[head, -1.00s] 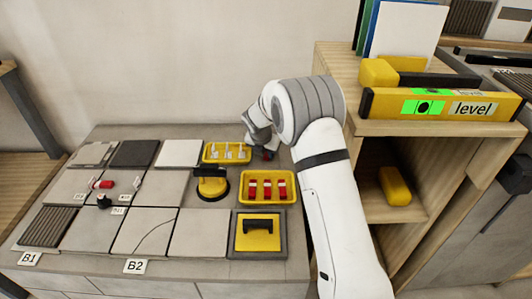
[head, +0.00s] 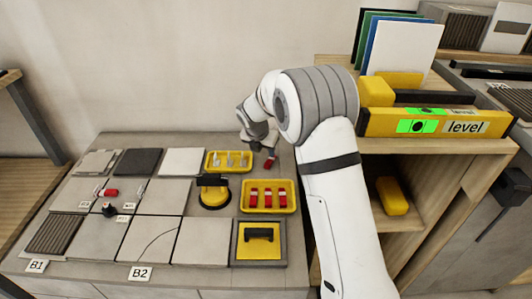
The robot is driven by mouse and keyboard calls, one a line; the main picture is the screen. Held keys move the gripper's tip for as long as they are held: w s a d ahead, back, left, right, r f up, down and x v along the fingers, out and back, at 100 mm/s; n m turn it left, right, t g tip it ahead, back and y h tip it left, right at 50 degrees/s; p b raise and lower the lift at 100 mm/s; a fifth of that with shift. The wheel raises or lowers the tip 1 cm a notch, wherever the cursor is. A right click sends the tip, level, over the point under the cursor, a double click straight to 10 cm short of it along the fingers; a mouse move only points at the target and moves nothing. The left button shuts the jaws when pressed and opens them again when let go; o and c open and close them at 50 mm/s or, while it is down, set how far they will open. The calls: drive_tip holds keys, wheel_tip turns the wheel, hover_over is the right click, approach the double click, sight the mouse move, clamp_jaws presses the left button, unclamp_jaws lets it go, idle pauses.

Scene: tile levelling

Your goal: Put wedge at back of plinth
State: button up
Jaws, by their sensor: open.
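A small red wedge (head: 270,162) lies at the back of the grey plinth top (head: 315,170), right of the tray of pale clips. My gripper (head: 263,149) is open just above and behind this wedge, pointing down. It is small and partly hidden by my wrist, so I cannot tell whether a finger touches the wedge. Three more red and white wedges (head: 268,197) lie in a yellow tray (head: 268,209) nearer the front.
Grey tiles (head: 202,239) cover the left and middle of the top, with a yellow suction cup (head: 214,197) beside them. A yellow trowel-like block (head: 259,246) sits front right. A wooden shelf with a yellow level (head: 435,123) stands right of my arm.

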drive_tip(key=shift+p+v, duration=0.4)
drive_tip(key=shift+v, duration=1.45)
